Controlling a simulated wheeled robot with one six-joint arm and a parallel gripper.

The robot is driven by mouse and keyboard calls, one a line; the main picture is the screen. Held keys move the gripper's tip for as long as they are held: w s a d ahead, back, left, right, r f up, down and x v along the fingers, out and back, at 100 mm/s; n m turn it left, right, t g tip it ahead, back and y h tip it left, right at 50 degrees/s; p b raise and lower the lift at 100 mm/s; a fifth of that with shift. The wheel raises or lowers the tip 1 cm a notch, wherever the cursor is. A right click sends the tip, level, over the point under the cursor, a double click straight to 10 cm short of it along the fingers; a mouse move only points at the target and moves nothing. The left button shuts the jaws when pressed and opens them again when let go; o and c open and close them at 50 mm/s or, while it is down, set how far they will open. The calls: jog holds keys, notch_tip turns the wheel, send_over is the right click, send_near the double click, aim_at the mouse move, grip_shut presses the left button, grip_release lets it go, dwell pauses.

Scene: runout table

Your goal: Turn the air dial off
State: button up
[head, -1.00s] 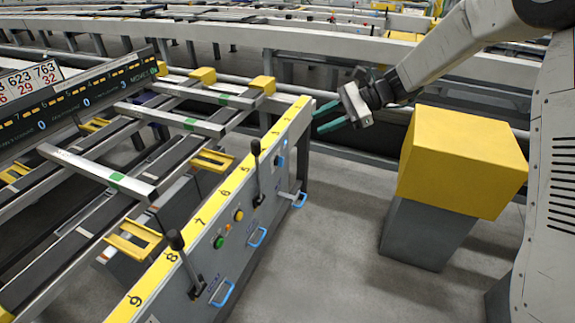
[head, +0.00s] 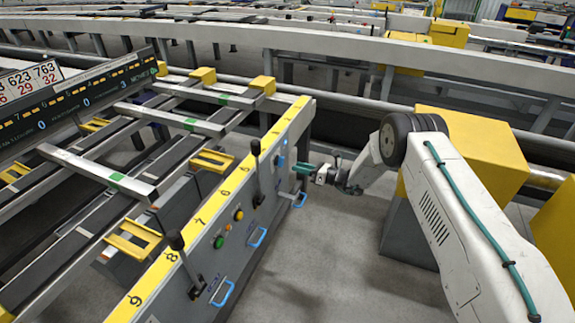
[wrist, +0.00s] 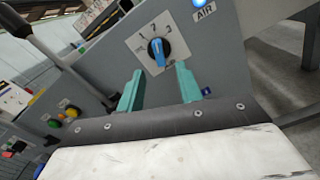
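The air dial (wrist: 158,52) is a blue knob on a white plate marked with numbers, on the grey side panel. Its blue bar stands nearly upright in the wrist view; I cannot tell surely which number it points to. An AIR label (wrist: 204,11) and a lit blue lamp (wrist: 199,3) sit above it to the right. My gripper (wrist: 159,88) is open, with teal fingers apart on either side below the dial and nothing between them. In the head view my gripper (head: 303,170) is close to the panel near its far end; whether it touches is unclear.
The panel has a yellow numbered top edge (head: 215,205), black levers (head: 256,160), green and yellow buttons (head: 219,242) and blue handles (head: 257,238). A yellow box on a grey pedestal (head: 405,235) stands behind my arm. The floor (head: 330,250) beside the panel is clear.

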aim_at(280, 162)
jog(key=x, duration=0.6)
grip_shut()
